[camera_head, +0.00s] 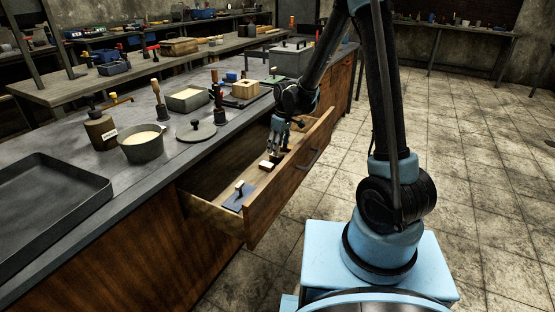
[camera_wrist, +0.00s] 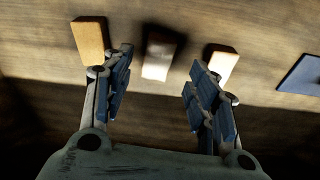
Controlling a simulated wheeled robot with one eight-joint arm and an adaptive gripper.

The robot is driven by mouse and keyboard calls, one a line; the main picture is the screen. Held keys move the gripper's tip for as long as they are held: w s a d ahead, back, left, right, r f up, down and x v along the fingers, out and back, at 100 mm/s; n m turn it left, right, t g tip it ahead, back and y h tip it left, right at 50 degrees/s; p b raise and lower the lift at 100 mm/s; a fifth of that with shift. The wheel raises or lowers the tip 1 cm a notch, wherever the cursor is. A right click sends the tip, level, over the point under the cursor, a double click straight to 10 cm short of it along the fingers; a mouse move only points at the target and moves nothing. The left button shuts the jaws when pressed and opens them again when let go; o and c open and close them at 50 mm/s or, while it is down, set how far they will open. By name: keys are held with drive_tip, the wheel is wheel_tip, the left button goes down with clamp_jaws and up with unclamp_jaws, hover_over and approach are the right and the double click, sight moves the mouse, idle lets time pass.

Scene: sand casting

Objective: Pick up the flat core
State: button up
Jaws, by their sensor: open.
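My gripper (camera_head: 273,150) is open and empty, pointing down into the open drawer (camera_head: 284,193). In the wrist view, my gripper (camera_wrist: 161,72) has its fingers spread, with three small blocks on the wooden drawer floor beyond the tips. A tan block (camera_wrist: 90,40) is at the left, a block with a pale lower part (camera_wrist: 158,57) lies between the fingertips in the picture, and a cream block (camera_wrist: 222,62) is at the right. I cannot tell for sure which is the flat core. In the head view, a pale block (camera_head: 267,165) shows just below my fingers.
A dark blue plate (camera_head: 239,198) lies at the drawer's near end, also at the right in the wrist view (camera_wrist: 302,76). The drawer walls stand close around my gripper. The bench above holds a pot (camera_head: 143,149), a lid (camera_head: 196,132) and a large tray (camera_head: 45,205).

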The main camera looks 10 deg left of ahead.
drive_tip(key=shift+w+a+f, duration=0.1)
drive_tip(key=shift+w+f, duration=0.05)
drive_tip(key=shift+f, duration=0.95)
drive_tip(key=shift+w+a+f, duration=0.1)
drive_tip(key=shift+f, duration=0.95)
drive_tip(key=c, duration=1.2)
